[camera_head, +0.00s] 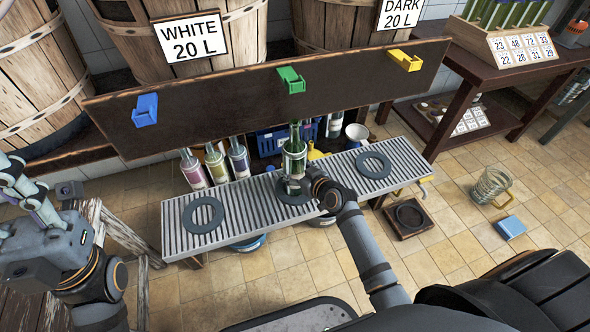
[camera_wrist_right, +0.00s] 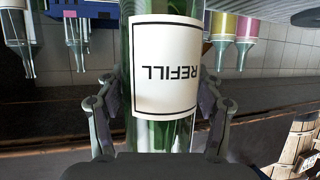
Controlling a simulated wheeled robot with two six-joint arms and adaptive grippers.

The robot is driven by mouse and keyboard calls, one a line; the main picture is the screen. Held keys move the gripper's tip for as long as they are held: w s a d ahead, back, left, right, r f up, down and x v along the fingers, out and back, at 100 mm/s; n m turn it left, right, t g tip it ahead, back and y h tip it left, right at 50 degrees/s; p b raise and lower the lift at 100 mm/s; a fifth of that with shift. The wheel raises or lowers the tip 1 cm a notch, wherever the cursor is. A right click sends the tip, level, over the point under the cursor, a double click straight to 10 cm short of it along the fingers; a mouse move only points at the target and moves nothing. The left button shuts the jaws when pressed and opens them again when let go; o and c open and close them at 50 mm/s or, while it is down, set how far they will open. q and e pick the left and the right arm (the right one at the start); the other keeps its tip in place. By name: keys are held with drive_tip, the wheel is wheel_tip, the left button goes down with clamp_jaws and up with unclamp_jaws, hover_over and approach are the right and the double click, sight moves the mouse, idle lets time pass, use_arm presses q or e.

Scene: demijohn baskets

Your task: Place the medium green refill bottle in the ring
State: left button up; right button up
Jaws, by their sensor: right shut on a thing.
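The green refill bottle (camera_head: 294,152) stands upright at the middle dark ring (camera_head: 285,196) on the slatted metal tray, under the green tap. Whether its base touches the tray is hidden by my gripper. My right gripper (camera_head: 294,182) is shut on the bottle's lower part. In the right wrist view the bottle (camera_wrist_right: 160,136) with its white REFILL label lies between the two fingers (camera_wrist_right: 158,105). Two more rings, left (camera_head: 190,222) and right (camera_head: 373,165), lie empty on the tray. My left gripper (camera_head: 18,182) is at the left edge, away from the tray; its opening is unclear.
A dark board above the tray carries a blue tap (camera_head: 145,110), a green tap (camera_head: 291,80) and a yellow tap (camera_head: 405,60). Several bottles (camera_head: 215,163) and a blue crate (camera_head: 270,140) stand behind the tray (camera_head: 240,199).

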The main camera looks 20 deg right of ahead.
drive_tip(key=shift+f, duration=0.35)
drive_tip(key=shift+r, duration=0.1)
drive_tip(key=o, duration=1.5)
drive_tip(key=shift+o, duration=0.9)
drive_tip(key=v, duration=1.2)
